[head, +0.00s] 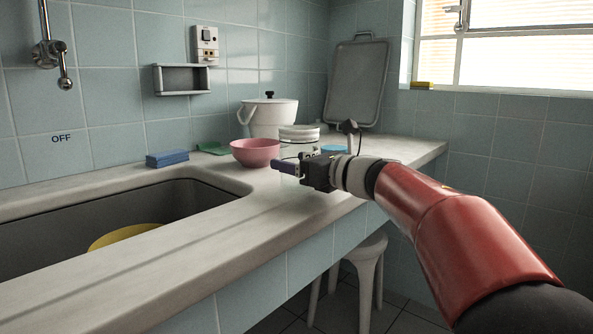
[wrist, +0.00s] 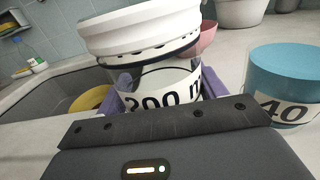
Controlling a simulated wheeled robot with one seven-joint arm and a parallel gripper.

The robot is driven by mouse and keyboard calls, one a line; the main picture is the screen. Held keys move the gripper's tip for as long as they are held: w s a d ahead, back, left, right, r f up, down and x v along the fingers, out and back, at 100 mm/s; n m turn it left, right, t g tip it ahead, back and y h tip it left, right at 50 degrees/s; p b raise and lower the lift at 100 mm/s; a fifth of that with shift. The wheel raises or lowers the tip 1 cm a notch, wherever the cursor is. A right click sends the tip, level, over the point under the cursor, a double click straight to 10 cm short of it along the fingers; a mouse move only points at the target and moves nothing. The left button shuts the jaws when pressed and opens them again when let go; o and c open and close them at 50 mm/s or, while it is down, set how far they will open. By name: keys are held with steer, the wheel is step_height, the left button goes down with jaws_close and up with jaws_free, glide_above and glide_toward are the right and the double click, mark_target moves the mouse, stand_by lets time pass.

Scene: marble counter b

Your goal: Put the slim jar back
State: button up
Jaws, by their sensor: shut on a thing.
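A clear jar with a wide white lid (head: 299,132) and a dark band under the lid stands in my gripper over the counter. In the wrist view its white lid (wrist: 140,32) leans a little in the picture, and its label (wrist: 165,93) reads "200 m", partly cut off. My gripper (head: 290,168) is shut on this jar, with a purple finger on each side of it. Whether its base touches the counter is hidden.
A pink bowl (head: 255,152) and a white pot (head: 270,116) stand behind the held jar. A blue sponge (head: 167,158) and a green cloth (head: 213,148) lie left. The sink (head: 60,226) holds a yellow dish (head: 122,235). A grey tray (head: 356,84) leans at the back. The counter's front strip is clear.

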steer(key=shift+f, duration=0.3)
steer(key=o, duration=1.2)
steer(key=shift+o, duration=0.2)
steer(key=v, duration=1.2)
steer(key=shift+b, duration=0.45)
steer(key=shift+s, duration=0.1)
